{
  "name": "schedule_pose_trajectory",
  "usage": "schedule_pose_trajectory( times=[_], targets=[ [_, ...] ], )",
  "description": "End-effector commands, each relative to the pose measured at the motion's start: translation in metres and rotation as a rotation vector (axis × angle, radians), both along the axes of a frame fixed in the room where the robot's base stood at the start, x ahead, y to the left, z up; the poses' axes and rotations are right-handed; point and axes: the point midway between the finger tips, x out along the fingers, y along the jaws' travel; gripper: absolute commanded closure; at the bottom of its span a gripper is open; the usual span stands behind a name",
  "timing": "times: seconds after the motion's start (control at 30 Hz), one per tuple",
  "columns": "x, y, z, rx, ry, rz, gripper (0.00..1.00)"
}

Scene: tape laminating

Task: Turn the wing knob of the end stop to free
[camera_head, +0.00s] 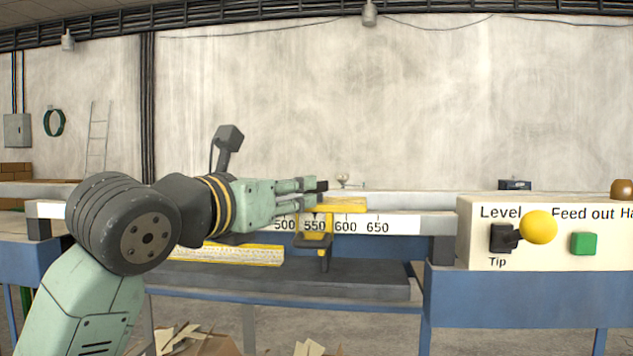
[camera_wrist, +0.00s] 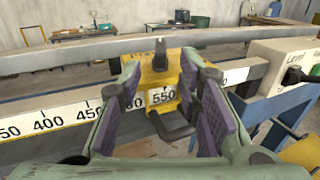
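The yellow end stop (camera_head: 345,204) sits on the scaled rail, and its window reads 550 in the wrist view (camera_wrist: 163,96). A small dark upright piece (camera_wrist: 160,52), which looks like the wing knob seen nearly edge-on, stands on top of it. A dark angled plate (camera_wrist: 175,124) sticks out from the front of the end stop. My gripper (camera_head: 312,185) reaches in from the left at the height of the stop's top. In the wrist view its two purple-padded fingers (camera_wrist: 163,76) are spread wide, with the end stop showing between them. Contact with the knob cannot be told.
The scale strip (camera_head: 378,225) runs along the rail. To the right is a control panel (camera_head: 540,258) with a yellow ball lever (camera_head: 538,227) and a green button (camera_head: 583,243). A yellow strip (camera_head: 228,255) lies below the rail.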

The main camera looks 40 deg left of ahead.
Motion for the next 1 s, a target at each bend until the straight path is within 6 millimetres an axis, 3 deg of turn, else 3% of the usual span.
schedule_pose_trajectory(
  times=[0.2,0.4,0.83,1.0],
  targets=[
    [0.043,0.007,0.004,-0.002,0.001,-0.004,0.68],
    [0.07,0.012,0.003,-0.002,-0.001,-0.003,0.68],
    [0.079,0.013,0.001,-0.001,-0.001,-0.002,0.69],
    [0.079,0.013,0.001,-0.001,-0.002,-0.002,0.8]
  ],
)
